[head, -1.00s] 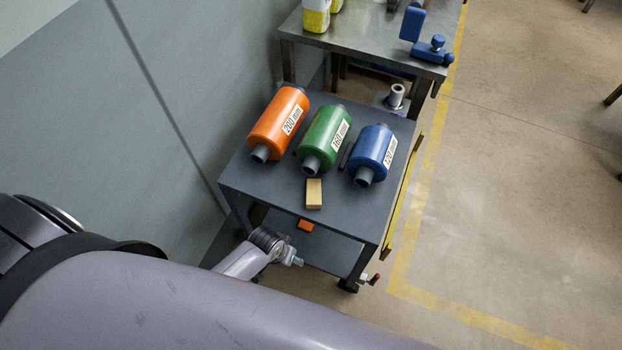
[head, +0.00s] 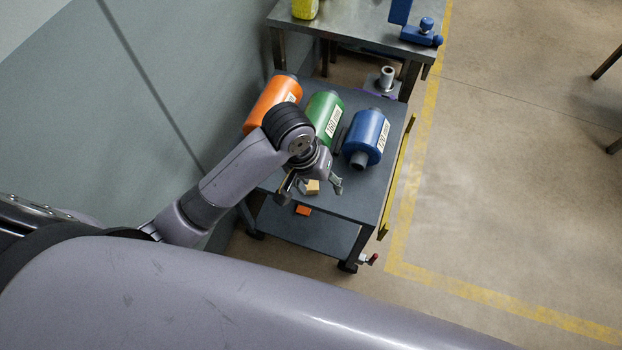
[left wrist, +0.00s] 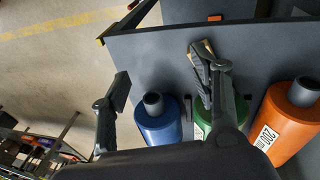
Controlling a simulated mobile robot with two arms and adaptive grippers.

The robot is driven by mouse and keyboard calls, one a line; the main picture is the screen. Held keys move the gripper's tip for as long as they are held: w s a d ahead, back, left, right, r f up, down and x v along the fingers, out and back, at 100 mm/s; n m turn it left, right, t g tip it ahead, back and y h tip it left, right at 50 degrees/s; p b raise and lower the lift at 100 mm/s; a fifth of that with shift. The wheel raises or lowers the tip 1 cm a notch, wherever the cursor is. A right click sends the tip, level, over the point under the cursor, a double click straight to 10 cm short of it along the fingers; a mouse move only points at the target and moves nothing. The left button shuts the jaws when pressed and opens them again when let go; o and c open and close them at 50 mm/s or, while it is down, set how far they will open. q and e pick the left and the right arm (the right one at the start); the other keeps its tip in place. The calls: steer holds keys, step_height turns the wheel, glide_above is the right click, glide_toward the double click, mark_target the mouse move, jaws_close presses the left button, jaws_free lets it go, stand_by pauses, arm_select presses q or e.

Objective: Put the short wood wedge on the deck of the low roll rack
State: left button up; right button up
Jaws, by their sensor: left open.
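The short wood wedge (head: 313,188) is a small tan block on the dark grey top of the low roll rack (head: 375,198), in front of the green roll. My left gripper (head: 311,185) is open above the rack top, with its fingers showing on either side of the wedge in the head view. In the left wrist view the wedge (left wrist: 208,47) is largely hidden behind one finger, and the other finger of the gripper (left wrist: 160,65) stands well apart over the rack's edge. I cannot tell the gripper's exact height above it. My right gripper is not in view.
An orange roll (head: 268,103), a green roll (head: 325,115) and a blue roll (head: 366,138) lie on the rack top. A small orange block (head: 303,210) is on the lower shelf (head: 325,235). A metal table (head: 345,25) stands behind; a wall is at left.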

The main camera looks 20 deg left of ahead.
arm_select(q)
steer(key=w+a+r+n+g+y, duration=0.1)
steer(key=w+a+r+n+y, duration=0.2)
steer(key=w, duration=0.4)
glide_above(312, 187)
steer(key=w, duration=0.2)
steer(key=shift+n+h, duration=0.3)
steer(key=shift+n, duration=0.1)
steer(key=f, duration=1)
steer(key=shift+w+a+f+b, duration=0.1)
steer(key=shift+a+f+b, duration=0.1)
steer(key=shift+a+b, duration=0.1)
steer(key=shift+a+f, duration=0.15)
steer(key=shift+f, duration=1.25)
steer(key=shift+a+f, duration=0.1)
steer(key=shift+f, duration=1.25)
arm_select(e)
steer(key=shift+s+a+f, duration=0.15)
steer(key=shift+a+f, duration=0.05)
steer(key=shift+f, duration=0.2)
arm_select(q)
steer(key=shift+c, duration=1.3)
steer(key=c, duration=0.9)
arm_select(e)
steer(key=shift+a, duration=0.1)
arm_select(q)
steer(key=shift+r, duration=0.1)
